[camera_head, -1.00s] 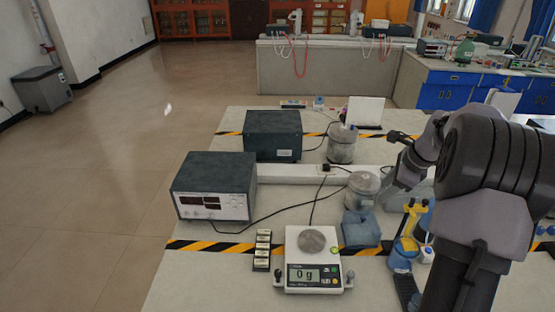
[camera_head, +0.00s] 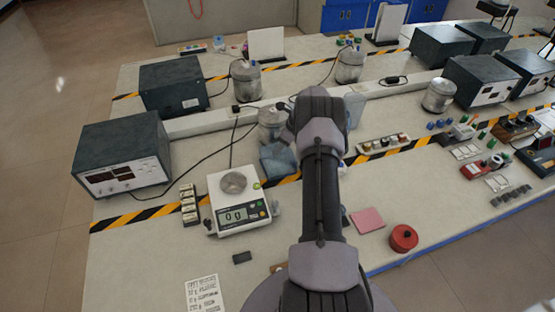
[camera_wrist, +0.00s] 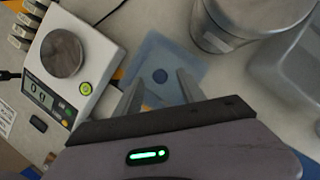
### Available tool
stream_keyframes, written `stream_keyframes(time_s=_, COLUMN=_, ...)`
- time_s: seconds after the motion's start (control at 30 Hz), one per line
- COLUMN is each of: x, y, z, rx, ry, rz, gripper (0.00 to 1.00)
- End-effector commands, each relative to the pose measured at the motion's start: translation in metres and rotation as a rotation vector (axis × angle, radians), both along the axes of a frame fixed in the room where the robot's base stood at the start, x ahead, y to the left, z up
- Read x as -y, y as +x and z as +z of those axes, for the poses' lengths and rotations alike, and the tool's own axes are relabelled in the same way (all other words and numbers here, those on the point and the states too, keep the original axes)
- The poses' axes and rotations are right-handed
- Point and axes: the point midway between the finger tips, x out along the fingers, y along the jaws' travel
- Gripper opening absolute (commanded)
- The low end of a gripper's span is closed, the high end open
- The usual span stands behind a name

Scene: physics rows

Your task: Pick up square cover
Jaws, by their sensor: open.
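The square cover (camera_head: 279,160) is a pale blue, box-like piece on the white bench, to the right of the scale. The gap in height between fingertips and cover is hard to tell. Nothing is held. In the head view my arm hides the fingers.
A white scale (camera_head: 238,205) reading 0 g, with a grey disc on its pan, stands left of the cover. A metal canister (camera_head: 271,124) stands just behind it.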

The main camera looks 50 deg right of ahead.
Motion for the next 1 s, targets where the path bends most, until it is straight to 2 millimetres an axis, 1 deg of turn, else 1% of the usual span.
stream_keyframes(time_s=0.03, x=-0.0014, y=0.0028, z=-0.0088, rx=0.000, ry=0.001, rz=0.001, gripper=0.47)
stream_keyframes(time_s=0.1, x=-0.0018, y=0.0057, z=-0.0137, rx=0.001, ry=-0.002, rz=0.001, gripper=0.47)
stream_keyframes(time_s=0.3, x=-0.0020, y=0.0063, z=-0.0143, rx=0.001, ry=-0.002, rz=0.001, gripper=0.47)
stream_keyframes(time_s=0.33, x=-0.0020, y=0.0062, z=-0.0142, rx=0.001, ry=-0.002, rz=0.001, gripper=0.45)
stream_keyframes(time_s=0.4, x=-0.0020, y=0.0062, z=-0.0141, rx=0.001, ry=-0.002, rz=0.001, gripper=0.31)
stream_keyframes(time_s=0.47, x=-0.0020, y=0.0061, z=-0.0141, rx=0.001, ry=-0.002, rz=0.001, gripper=0.20)
stream_keyframes(time_s=0.5, x=-0.0019, y=0.0061, z=-0.0140, rx=0.001, ry=-0.002, rz=0.001, gripper=0.12)
stream_keyframes(time_s=0.57, x=-0.0020, y=0.0060, z=-0.0140, rx=0.001, ry=-0.002, rz=0.001, gripper=0.00)
stream_keyframes(time_s=1.0, x=-0.0019, y=0.0060, z=-0.0139, rx=0.001, ry=-0.002, rz=0.001, gripper=0.00)
